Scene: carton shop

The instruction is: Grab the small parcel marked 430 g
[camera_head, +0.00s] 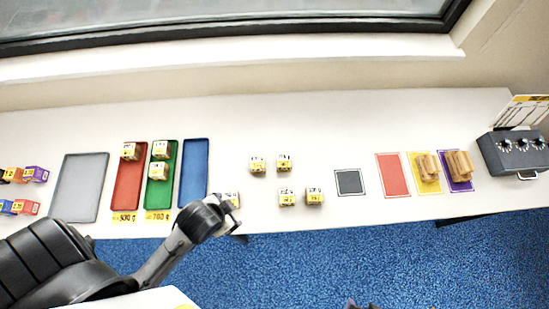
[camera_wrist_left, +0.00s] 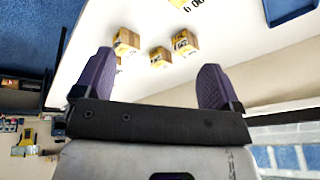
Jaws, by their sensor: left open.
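Several small cardboard parcels with yellow-and-white labels stand on the white table. In the head view, two are in a back pair, left (camera_head: 257,164) and right (camera_head: 284,162), and two in a front pair, left (camera_head: 287,196) and right (camera_head: 314,195). Another parcel (camera_head: 232,198) is partly hidden behind my left gripper (camera_head: 228,212), at the table's front edge. The labels are too small to read, so I cannot tell which says 430 g. In the left wrist view, my gripper (camera_wrist_left: 155,66) is open and empty, with three parcels (camera_wrist_left: 125,42) beyond its fingers. My right gripper is not in view.
Grey (camera_head: 80,188), red (camera_head: 129,178), green (camera_head: 159,190) and blue (camera_head: 193,172) trays lie to the left; parcels sit in the red and green ones. Coloured boxes stand far left. Mats, brown bundles (camera_head: 428,168) and a dark control box (camera_head: 512,152) are to the right.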

